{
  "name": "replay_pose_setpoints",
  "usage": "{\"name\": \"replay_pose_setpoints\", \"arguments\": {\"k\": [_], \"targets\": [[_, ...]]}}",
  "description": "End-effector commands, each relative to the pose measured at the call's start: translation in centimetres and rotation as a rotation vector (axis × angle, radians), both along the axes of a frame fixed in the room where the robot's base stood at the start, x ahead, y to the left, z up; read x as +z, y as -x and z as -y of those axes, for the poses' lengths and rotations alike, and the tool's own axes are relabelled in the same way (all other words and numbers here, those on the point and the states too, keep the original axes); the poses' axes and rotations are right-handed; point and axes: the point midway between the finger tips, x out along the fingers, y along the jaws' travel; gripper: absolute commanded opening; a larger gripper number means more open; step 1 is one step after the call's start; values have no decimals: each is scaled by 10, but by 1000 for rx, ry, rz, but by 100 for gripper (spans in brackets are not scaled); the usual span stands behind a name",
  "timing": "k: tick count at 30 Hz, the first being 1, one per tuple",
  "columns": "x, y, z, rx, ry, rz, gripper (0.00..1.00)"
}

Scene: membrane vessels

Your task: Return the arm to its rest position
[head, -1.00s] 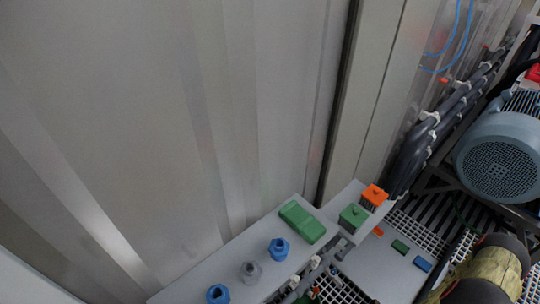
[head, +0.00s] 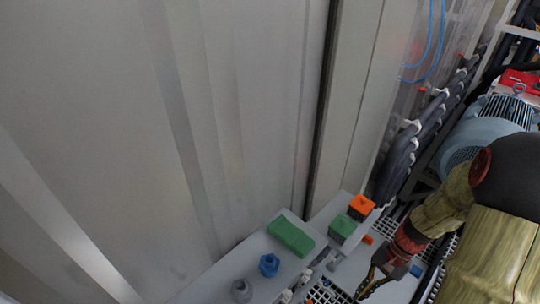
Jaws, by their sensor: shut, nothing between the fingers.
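My arm (head: 455,215), with yellowish links and a dark joint, reaches in from the lower right of the head view. My gripper (head: 364,294) hangs at its end near the bottom edge, below a red wrist band. It is shut and holds nothing. It is small and partly cut off by the view's lower edge. It is over or beside the pale panel, to the right of the grey shelf; I cannot tell its height.
The grey shelf (head: 222,277) carries a green block (head: 290,238), a blue knob (head: 269,265) and a grey knob (head: 241,290). Green (head: 342,228) and orange (head: 361,207) cubes stand beyond. A blue-grey motor (head: 483,135) stands behind my arm. A ribbed wall (head: 150,130) fills the left.

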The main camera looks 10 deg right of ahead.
Motion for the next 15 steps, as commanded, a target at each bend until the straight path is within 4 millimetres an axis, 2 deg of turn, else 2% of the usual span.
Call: {"name": "replay_pose_setpoints", "arguments": {"k": [1, 3, 15], "targets": [[17, -2, -2, 51, 34, 31, 0], [38, -3, -5, 119, 78, 69, 0], [145, -2, -33, 457, 322, 307, 0]]}}
